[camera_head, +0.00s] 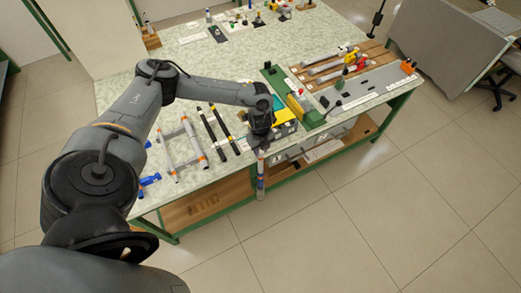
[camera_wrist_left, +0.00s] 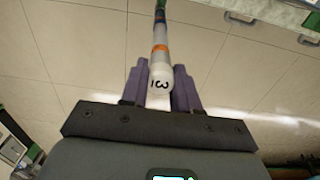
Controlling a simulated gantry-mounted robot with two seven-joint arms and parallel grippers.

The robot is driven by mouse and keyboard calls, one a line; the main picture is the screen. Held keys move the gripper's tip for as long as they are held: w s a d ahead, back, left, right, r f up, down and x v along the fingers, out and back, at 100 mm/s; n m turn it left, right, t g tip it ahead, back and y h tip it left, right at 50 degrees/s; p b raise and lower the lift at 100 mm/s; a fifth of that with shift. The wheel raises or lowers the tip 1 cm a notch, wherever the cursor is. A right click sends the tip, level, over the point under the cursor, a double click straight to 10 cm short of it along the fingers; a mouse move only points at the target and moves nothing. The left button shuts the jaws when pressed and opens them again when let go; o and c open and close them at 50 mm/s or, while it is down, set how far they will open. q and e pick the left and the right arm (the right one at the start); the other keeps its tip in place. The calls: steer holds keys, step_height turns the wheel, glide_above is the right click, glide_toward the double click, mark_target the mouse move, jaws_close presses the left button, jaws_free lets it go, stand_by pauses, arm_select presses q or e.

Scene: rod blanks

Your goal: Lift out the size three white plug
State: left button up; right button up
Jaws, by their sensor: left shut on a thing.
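My left gripper (camera_head: 259,149) is shut on a rod (camera_head: 261,178), which hangs down in front of the table's front edge, above the floor. In the left wrist view the white plug (camera_wrist_left: 161,79), marked 3, is the rod's near end and lies between the purple fingers of my left gripper (camera_wrist_left: 160,73). An orange band and grey and dark sections of the rod run on beyond the plug. I cannot tell whether the plug is separate from the rod. My right gripper is not in view.
The speckled table (camera_head: 120,105) has a rack with light rods (camera_head: 182,145), two black bars (camera_head: 213,131) and blue pieces (camera_head: 149,180) left of the gripper. A yellow-topped box (camera_head: 284,116) is close on the right. A lower shelf (camera_head: 205,208) is under the table. The floor in front is clear.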

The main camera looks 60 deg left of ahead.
arm_select(q)
steer(key=shift+r, duration=0.8)
step_height(320, 180, up, 2)
steer(key=shift+r, duration=0.2)
steer(key=d+r+p, duration=0.1)
steer(key=d+r, duration=0.2)
steer(key=d, duration=0.2)
steer(key=w+d+r, duration=0.1)
steer(key=d+r, duration=0.3)
steer(key=d, duration=0.2)
steer(key=shift+d+p, duration=0.3)
steer(key=shift+p, duration=0.1)
steer(key=shift+w, duration=0.1)
